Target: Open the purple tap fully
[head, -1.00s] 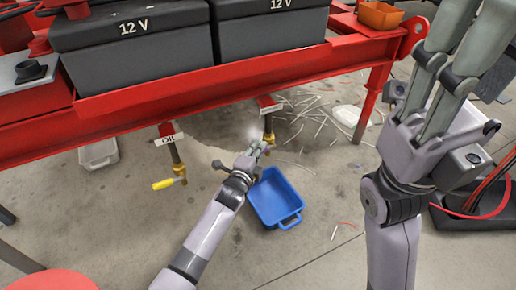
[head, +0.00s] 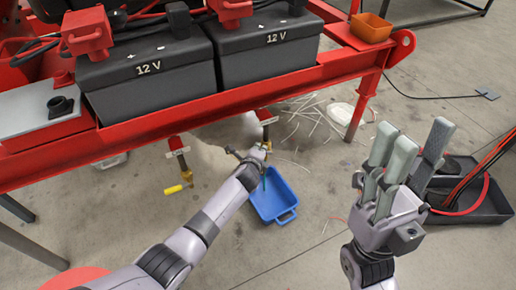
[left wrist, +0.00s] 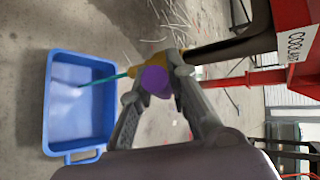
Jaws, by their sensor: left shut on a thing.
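The purple tap handle (left wrist: 155,81) sits on a brass valve body under a dark pipe labelled COOLANT (left wrist: 296,42). My left gripper (left wrist: 155,100) has its two fingers on either side of the handle and is shut on it; in the head view the gripper (head: 257,154) hides the handle. A thin green stream (left wrist: 105,79) runs from the tap into the blue tub (left wrist: 50,105), which stands below on the floor. The tub also shows in the head view (head: 284,212). My right gripper (head: 405,160) is raised at the right, open and empty.
A red skid beam (head: 240,97) runs above my left arm, with two 12 V batteries (head: 150,89) on it. A yellow-handled tap (head: 174,189) hangs under the OIL label at left. A black tray (head: 480,205) with cables is at right.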

